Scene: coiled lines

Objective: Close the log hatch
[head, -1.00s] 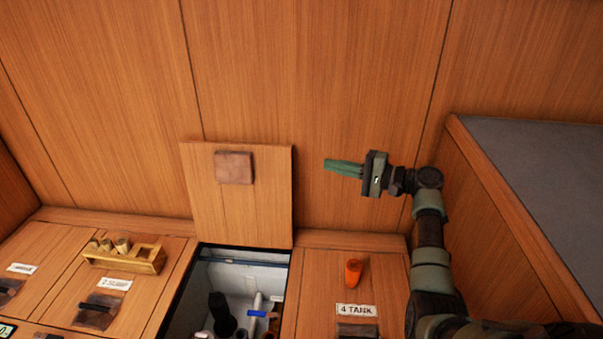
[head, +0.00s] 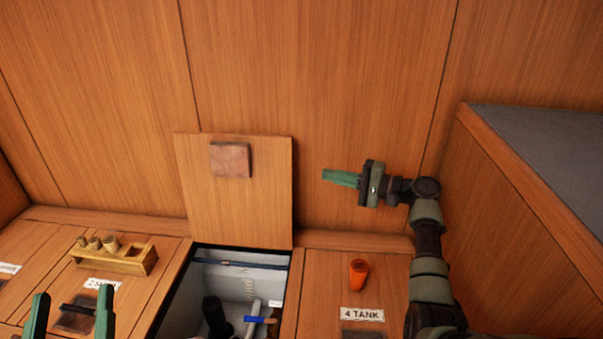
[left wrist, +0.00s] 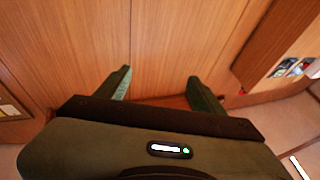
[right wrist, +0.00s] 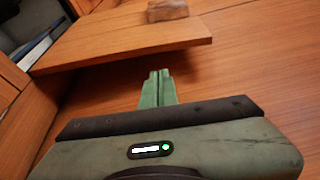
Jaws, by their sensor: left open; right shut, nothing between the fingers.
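The hatch lid (head: 235,205) stands raised at the back of its opening in the head view, a square wooden panel with a brownish leather patch (head: 231,159) near its top. The open compartment (head: 225,283) below it holds a dark bottle-like thing and other items. My right gripper (head: 325,177) is shut and empty, to the right of the lid and apart from it. In the right wrist view the lid (right wrist: 125,47) lies beyond the fingers. My left gripper (head: 72,312) is open and empty at the lower left, over the hatch labelled SUMP, left of the opening.
A wooden rack (head: 115,256) with several corks stands on the left hatch. An orange cup (head: 358,273) stands on the hatch labelled 4 TANK (head: 362,314). A wooden wall rises behind; a grey-topped raised block (head: 560,165) stands at the right.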

